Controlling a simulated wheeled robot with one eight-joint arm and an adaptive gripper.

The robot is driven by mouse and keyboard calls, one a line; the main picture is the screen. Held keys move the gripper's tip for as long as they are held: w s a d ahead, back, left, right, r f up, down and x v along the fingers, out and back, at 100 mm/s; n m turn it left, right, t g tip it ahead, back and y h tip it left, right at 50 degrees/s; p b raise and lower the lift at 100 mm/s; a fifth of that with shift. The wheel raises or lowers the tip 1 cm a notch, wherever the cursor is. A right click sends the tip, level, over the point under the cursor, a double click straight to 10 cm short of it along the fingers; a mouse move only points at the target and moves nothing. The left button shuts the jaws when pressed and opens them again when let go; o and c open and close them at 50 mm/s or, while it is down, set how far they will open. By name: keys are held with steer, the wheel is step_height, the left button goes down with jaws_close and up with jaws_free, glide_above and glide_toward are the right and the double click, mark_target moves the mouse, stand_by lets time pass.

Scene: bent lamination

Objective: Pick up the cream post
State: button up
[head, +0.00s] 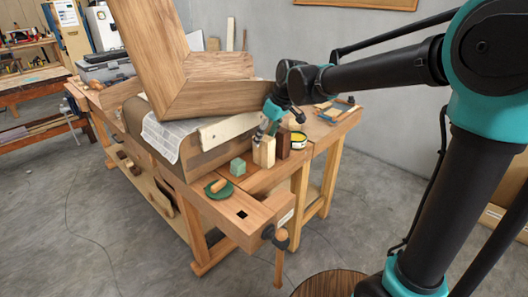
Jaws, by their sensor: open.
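The cream post (266,153) stands upright on the wooden workbench, near its front edge. My gripper (261,134) is open and points down at the top of the post. Its fingertips are small and partly dark here, so I cannot tell whether they touch the post or are just above or behind it.
A dark brown block (283,143) stands close to the right of the post, with a yellow-rimmed tin (298,140) beyond it. A green cube (238,168) and a green disc (218,190) lie to the left. A large wooden frame corner (205,85) rises behind.

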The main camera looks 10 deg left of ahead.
mark_target(261, 146)
steer(key=x, duration=0.5)
steer(key=shift+a+f, duration=0.1)
steer(key=shift+f, duration=0.2)
jaws_close()
steer(key=shift+r, duration=0.1)
